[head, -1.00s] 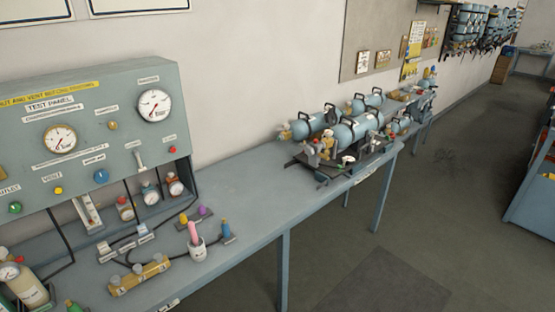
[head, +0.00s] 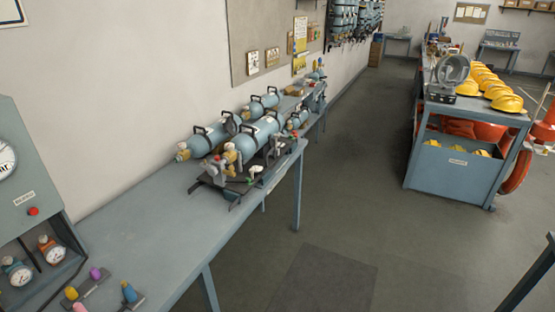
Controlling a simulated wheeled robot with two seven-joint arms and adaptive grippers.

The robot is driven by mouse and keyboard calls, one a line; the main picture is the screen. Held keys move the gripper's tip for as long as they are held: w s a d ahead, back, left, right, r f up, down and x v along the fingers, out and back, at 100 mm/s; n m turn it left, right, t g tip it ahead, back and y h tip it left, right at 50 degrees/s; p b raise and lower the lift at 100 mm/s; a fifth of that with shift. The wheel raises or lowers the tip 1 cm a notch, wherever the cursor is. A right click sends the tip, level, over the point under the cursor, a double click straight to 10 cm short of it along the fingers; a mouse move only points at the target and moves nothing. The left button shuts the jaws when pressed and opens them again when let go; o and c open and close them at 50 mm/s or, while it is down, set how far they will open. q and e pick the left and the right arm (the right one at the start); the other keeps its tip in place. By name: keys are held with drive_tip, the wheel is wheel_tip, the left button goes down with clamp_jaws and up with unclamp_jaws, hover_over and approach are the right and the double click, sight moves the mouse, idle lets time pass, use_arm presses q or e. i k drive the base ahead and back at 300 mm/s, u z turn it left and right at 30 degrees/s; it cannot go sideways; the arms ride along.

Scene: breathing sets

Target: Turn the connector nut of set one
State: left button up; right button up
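Blue cylinders of the breathing sets lie on a dark stand on the wall bench. The nearer cylinder (head: 255,138) has a black handle and a yellowish fitting (head: 231,155) at its left end. A second cylinder (head: 210,140) lies behind it, with a yellow fitting (head: 183,152) at its end. I cannot tell which set is set one, and the connector nut is too small to make out. Neither of my grippers is in view.
Open floor (head: 365,195) lies right of the bench. A blue cart (head: 455,175) with yellow helmets (head: 505,102) stands farther right.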

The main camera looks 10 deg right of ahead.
sight(213, 171)
drive_tip(key=z, duration=0.4)
drive_tip(key=i, duration=1.25)
drive_tip(key=u, duration=0.35)
